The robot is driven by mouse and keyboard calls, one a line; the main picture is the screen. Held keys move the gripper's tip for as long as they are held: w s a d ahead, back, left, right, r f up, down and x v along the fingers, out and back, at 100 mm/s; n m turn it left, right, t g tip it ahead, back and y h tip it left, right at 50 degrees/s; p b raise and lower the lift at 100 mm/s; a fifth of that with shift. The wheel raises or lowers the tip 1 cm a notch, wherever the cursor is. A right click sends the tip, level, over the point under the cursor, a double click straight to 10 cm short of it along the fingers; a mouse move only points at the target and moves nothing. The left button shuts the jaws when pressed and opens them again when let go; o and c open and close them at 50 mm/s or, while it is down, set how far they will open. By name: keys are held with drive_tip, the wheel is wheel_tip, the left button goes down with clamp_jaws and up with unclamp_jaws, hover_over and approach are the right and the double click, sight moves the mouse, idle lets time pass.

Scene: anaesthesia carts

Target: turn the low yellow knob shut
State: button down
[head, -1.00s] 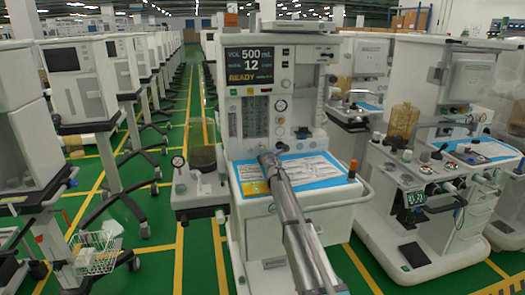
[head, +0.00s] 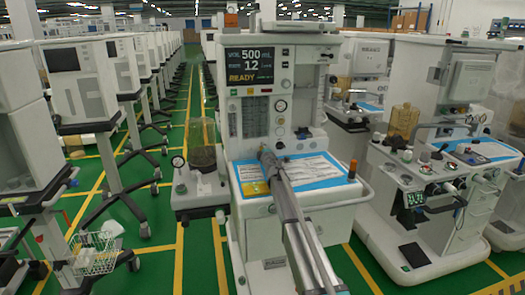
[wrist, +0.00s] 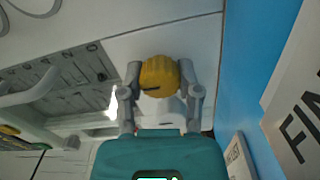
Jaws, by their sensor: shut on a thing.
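The low yellow knob (wrist: 159,76) shows in the wrist view, upper middle, on a pale panel of the cart. A dark mark runs across its lower left side. My gripper (wrist: 160,82) has one finger on each side of the knob and is shut on it. In the head view my arm reaches to the front of the middle anaesthesia cart (head: 290,105), and its end (head: 266,155) is just above the worktop. The knob is hidden there behind the arm.
The cart's worktop carries a blue-edged sheet (head: 315,170), which also shows as a blue strip (wrist: 240,70) on the right of the wrist view. A clear canister (head: 202,145) stands left. Another cart (head: 430,175) stands close on the right.

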idle(0.3)
drive_tip(key=c, duration=0.6)
unclamp_jaws()
drive_tip(key=v, duration=1.2)
drive_tip(key=shift+r, duration=0.15)
